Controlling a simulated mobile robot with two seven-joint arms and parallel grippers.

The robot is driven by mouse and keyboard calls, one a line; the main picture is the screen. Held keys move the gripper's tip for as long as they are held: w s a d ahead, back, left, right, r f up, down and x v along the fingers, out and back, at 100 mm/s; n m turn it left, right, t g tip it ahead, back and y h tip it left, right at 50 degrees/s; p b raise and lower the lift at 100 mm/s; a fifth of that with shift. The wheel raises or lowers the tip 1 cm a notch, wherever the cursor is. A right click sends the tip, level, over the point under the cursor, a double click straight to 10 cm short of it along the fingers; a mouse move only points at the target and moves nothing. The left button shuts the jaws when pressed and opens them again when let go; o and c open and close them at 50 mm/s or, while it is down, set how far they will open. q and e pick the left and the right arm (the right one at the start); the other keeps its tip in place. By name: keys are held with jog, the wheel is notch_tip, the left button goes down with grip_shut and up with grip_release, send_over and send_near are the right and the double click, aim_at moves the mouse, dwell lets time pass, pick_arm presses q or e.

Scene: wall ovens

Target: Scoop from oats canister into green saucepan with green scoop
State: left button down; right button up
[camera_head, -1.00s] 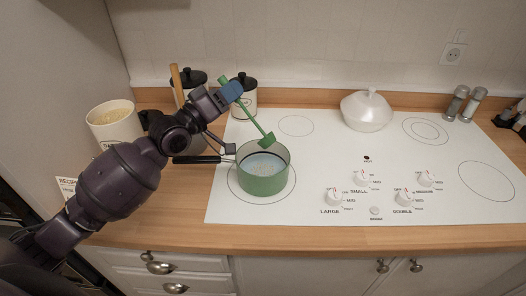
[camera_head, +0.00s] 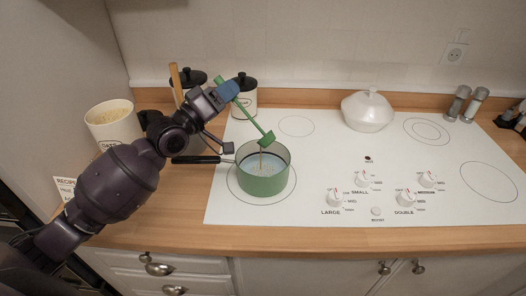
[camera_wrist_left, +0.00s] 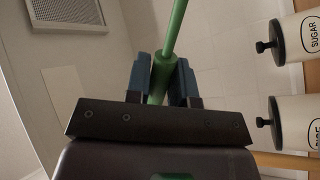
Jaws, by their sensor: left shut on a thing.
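The green scoop (camera_head: 257,124) is held by its handle in my left gripper (camera_head: 231,91). The blue fingertips close on the green handle in the left wrist view (camera_wrist_left: 162,80). The saucepan stands on the left front burner and has pale contents. The oats canister (camera_head: 113,123) is open at the left and full of oats near its rim. My right gripper is not in view.
Lidded canisters (camera_head: 244,95) stand behind my left arm; a wooden handle rises beside them. A white lidded pot (camera_head: 367,111) sits at the back of the white cooktop (camera_head: 310,150). Salt and pepper shakers (camera_head: 464,103) stand at the right. The cooktop's middle is clear.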

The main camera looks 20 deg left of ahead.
pick_arm(q)
jog(key=shift+w+a+f+n+t+y+b, duration=0.3)
jog(key=shift+a+f+n+b, duration=0.4)
jog(key=shift+n, duration=0.35)
jog(key=shift+w+a+f+n+t+y+b, duration=0.25)
jog(key=shift+a+f+n+b, duration=0.4)
jog(key=shift+n, duration=0.4)
dwell(1.7)
jog(key=shift+w+a+f+n+t+y, duration=0.15)
jog(key=shift+a+f+n+y, duration=0.15)
jog(key=shift+n, duration=0.3)
jog(key=shift+s+a+f+n+t+y, duration=0.1)
jog(key=shift+a+f+n+y, duration=0.2)
jog(key=shift+n, duration=0.3)
dwell(0.8)
jog(key=shift+w+a+f+n+t+y+p, duration=0.15)
jog(key=shift+a+n+t+y+p, duration=0.15)
jog(key=shift+n, duration=0.4)
jog(key=shift+w+a+f+n+t+y+p, duration=0.15)
jog(key=shift+n+y+p, duration=0.15)
jog(key=shift+n, duration=0.4)
dwell(0.8)
